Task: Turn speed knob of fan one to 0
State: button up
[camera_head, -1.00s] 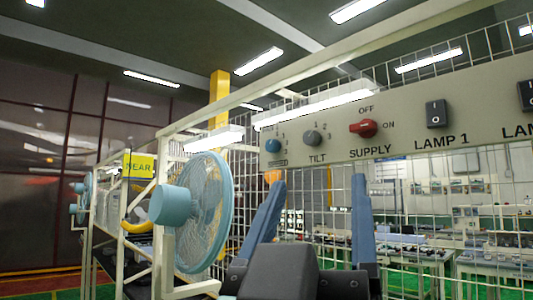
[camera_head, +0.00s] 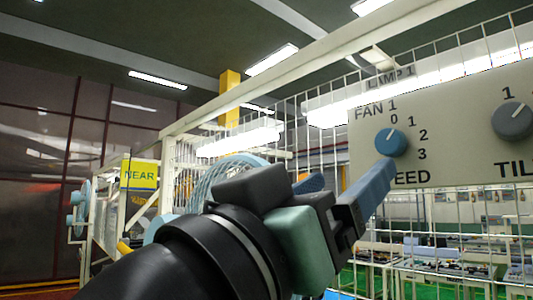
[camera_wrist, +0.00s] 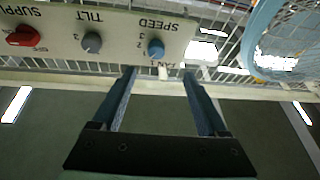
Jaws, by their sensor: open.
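The blue speed knob (camera_head: 391,142) is on the grey panel under the label FAN 1, with 0, 1, 2 and 3 around it. Its pale pointer line points up, at about the 0. In the wrist view the panel appears upside down and the knob (camera_wrist: 155,48) lies just beyond the gap between my fingertips. My gripper (camera_head: 348,178) is open and empty, its blue fingers apart. One fingertip appears just below the knob in the head view; whether it touches is unclear. Both fingers (camera_wrist: 159,73) show in the wrist view.
A grey tilt knob (camera_head: 514,121) is right of the speed knob; the wrist view also shows a red supply knob (camera_wrist: 25,37). The blue fan (camera_head: 235,168) is partly hidden behind my arm. Wire mesh and a cream rail (camera_head: 270,80) surround the panel.

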aim_at(388, 143)
jog(key=p+x, duration=0.2)
jog(key=x, duration=0.1)
jog(key=p+x, duration=0.2)
jog(key=x, duration=0.2)
jog(key=p+x, duration=0.2)
jog(key=x, duration=0.2)
jog(key=shift+s+d+r, duration=0.3)
jog(key=shift+s+r, duration=0.05)
jog(key=shift+w+d+r, duration=0.1)
jog(key=shift+w+d, duration=0.35)
jog(key=shift+w, duration=0.1)
jog(key=shift+c, duration=0.3)
grip_shut()
